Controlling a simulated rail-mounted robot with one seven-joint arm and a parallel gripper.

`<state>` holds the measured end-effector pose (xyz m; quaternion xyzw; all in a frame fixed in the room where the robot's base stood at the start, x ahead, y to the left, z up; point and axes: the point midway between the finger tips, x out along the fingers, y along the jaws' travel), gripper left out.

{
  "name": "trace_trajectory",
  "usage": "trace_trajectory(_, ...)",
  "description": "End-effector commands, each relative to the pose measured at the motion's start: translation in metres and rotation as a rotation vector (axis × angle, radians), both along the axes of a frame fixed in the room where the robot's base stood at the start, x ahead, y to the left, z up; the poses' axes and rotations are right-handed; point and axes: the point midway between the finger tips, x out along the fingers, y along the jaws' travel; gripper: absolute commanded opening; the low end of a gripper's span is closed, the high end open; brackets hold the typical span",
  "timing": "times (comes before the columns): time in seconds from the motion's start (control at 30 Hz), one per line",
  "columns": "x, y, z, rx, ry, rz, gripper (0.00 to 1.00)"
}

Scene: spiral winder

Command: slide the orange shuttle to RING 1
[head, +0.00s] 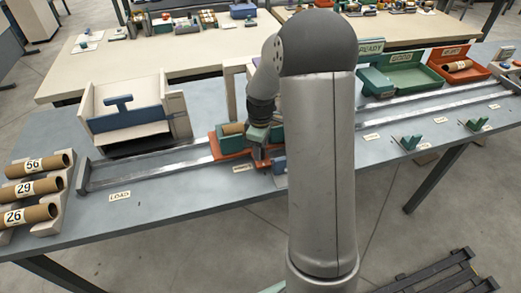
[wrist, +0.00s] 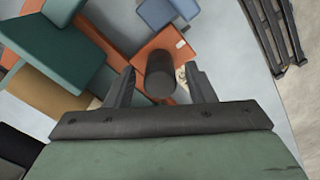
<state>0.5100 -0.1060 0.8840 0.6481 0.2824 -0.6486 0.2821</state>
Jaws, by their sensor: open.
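The orange shuttle (head: 233,147) sits on the metal rail track (head: 150,172) around the middle of the table, with a brown tube (head: 233,129) on it. In the wrist view its orange plate (wrist: 165,43) carries a dark upright round knob (wrist: 160,72). My gripper (wrist: 162,82) is open, with one finger on each side of the knob and visible gaps beside it. In the head view my gripper (head: 259,154) is at the shuttle's right part, its fingertips mostly hidden. Small labels line the track; LOAD (head: 120,195) is readable, but I cannot read which one is RING 1.
Numbered tubes (head: 40,187) lie in a rack at the left. A cream and blue box (head: 135,110) stands behind the track. Green (head: 405,78) and orange-red (head: 458,65) trays are at the back right. Small green holders (head: 411,142) stand in front of the track. My arm hides part of the track.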

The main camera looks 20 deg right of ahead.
Motion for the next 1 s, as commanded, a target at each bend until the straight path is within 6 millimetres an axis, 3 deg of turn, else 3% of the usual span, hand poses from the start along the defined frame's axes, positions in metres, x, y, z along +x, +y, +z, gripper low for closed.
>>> trace_trajectory(0.3,0.001,0.0,0.068,-0.001,-0.006,-0.001,0.49)
trace_trajectory(0.5,0.001,0.0,0.095,-0.001,-0.004,0.0,0.49)
trace_trajectory(1.0,0.0,0.0,0.103,0.0,0.0,0.001,0.49)
